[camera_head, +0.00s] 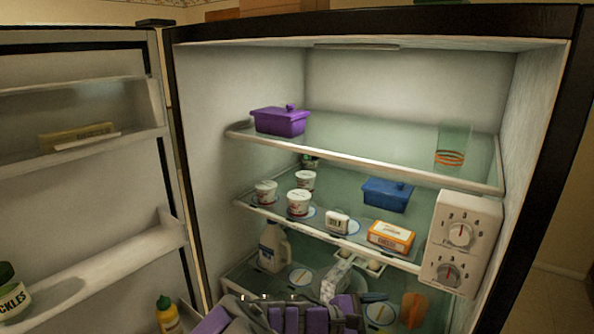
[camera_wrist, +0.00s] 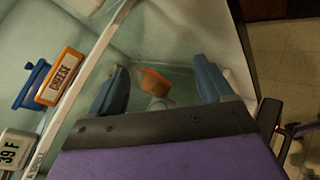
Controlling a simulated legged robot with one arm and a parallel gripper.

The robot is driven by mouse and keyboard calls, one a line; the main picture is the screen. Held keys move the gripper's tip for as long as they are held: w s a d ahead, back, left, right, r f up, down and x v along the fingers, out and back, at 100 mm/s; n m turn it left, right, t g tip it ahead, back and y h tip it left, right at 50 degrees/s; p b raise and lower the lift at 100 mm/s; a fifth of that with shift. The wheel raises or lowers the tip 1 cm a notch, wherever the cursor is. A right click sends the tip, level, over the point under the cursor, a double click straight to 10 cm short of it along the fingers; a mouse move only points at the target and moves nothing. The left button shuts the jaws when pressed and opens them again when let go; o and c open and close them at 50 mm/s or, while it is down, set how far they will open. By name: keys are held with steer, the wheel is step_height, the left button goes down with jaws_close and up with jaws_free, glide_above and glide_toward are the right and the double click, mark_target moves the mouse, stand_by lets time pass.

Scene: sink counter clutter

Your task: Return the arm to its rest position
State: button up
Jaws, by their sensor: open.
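My gripper (camera_wrist: 160,72) shows in the wrist view with its two blue-grey fingers spread wide apart. It is open and holds nothing. An orange object (camera_wrist: 153,84) appears beyond and between the fingers, apart from them as far as I can tell. In the head view my purple arm rises at the bottom middle, in front of the lower part of the open fridge (camera_head: 400,85). The fingertips are not clear in that view.
The fridge door (camera_head: 80,195) stands open at left. A purple lidded dish (camera_head: 280,121) and a glass (camera_head: 452,148) sit on the top shelf. A blue dish (camera_head: 387,194), cheese box (camera_head: 391,237) and several cups are below. A dial box (camera_head: 461,243) is at right.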

steer(key=s+d+m+g+y, duration=0.3)
steer(key=s+m, duration=0.2)
steer(key=s, duration=0.4)
steer(key=s+d+m+g+y, duration=0.3)
steer(key=s+m+y, duration=0.15)
steer(key=s, duration=0.45)
steer(key=s+a+m+y, duration=0.5)
steer(key=s+a+y, duration=0.2)
steer(key=s+a, duration=0.3)
steer(key=shift+s+t, duration=0.4)
steer(key=shift+s, duration=0.85)
